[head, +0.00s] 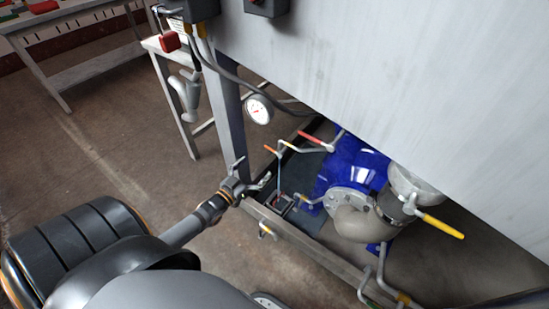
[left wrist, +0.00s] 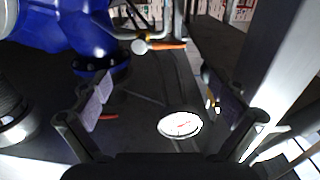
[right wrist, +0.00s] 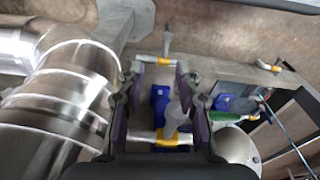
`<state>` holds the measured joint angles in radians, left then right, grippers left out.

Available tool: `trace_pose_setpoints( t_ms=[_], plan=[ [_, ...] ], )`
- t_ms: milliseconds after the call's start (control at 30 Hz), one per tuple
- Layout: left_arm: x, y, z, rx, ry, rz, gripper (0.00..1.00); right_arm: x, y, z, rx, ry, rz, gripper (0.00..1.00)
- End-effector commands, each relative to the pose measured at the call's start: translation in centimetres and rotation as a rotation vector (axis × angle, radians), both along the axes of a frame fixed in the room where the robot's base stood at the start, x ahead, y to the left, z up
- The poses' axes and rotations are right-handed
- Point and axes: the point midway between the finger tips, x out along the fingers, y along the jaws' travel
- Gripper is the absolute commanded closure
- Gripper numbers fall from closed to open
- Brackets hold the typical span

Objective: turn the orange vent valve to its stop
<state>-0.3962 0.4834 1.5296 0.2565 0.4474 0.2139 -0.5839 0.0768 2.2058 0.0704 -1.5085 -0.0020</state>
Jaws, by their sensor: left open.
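The orange valve handle (head: 271,150) sits on a thin pipe left of the blue pump (head: 352,168). In the left wrist view the orange handle (left wrist: 170,45) lies sideways, ahead of the jaws, with a grey hub at its left end. My left gripper (head: 254,172) is open and empty, to the lower left of the handle in the head view and apart from it. My right gripper (right wrist: 160,78) does not clearly show in the head view; in its wrist view its fingers are spread. A yellow-banded grey lever (right wrist: 173,137) appears between them; contact cannot be told.
A pressure gauge (head: 259,109) hangs above the orange handle. A red handle (head: 311,137) is beside it, and a yellow handle (head: 442,225) is right of the pump. A steel post (head: 226,115) stands close to my left gripper. A large grey panel (head: 410,70) overhangs the right.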

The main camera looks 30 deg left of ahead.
Motion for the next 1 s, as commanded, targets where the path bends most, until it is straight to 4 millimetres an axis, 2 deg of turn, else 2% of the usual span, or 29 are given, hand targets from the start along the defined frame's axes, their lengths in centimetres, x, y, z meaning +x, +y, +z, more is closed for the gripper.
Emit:
trace_pose_setpoints(
  t_ms=[167,233,433,600,733,967,1000],
  plan=[
    [1.4,-0.1,-0.1,-0.001,-0.002,0.001,0.02,0.0,0.3,-0.3,0.011,-0.022,0.003,0.66],
    [2.8,-0.2,-0.2,0.0,-0.003,0.002,0.02,0.0,0.6,-0.5,0.021,-0.041,0.006,0.66],
    [7.1,-0.5,-0.4,0.001,-0.002,0.001,0.02,0.6,1.6,-3.4,0.063,-0.147,0.007,0.66],
    [9.6,-0.7,-0.2,0.0,0.001,0.001,0.02,1.0,2.0,-4.1,0.081,-0.203,0.005,0.66],
    [10.3,-0.8,-0.1,0.0,0.004,0.002,0.02,1.2,2.1,-4.2,0.087,-0.22,0.003,0.66],
    [10.4,-0.8,0.0,0.0,0.004,0.002,0.02,1.2,2.1,-4.2,0.088,-0.223,0.003,0.66],
    [10.4,-0.8,0.0,0.0,0.004,0.002,0.05,1.2,2.1,-4.2,0.088,-0.223,0.003,0.66]
  ],
)
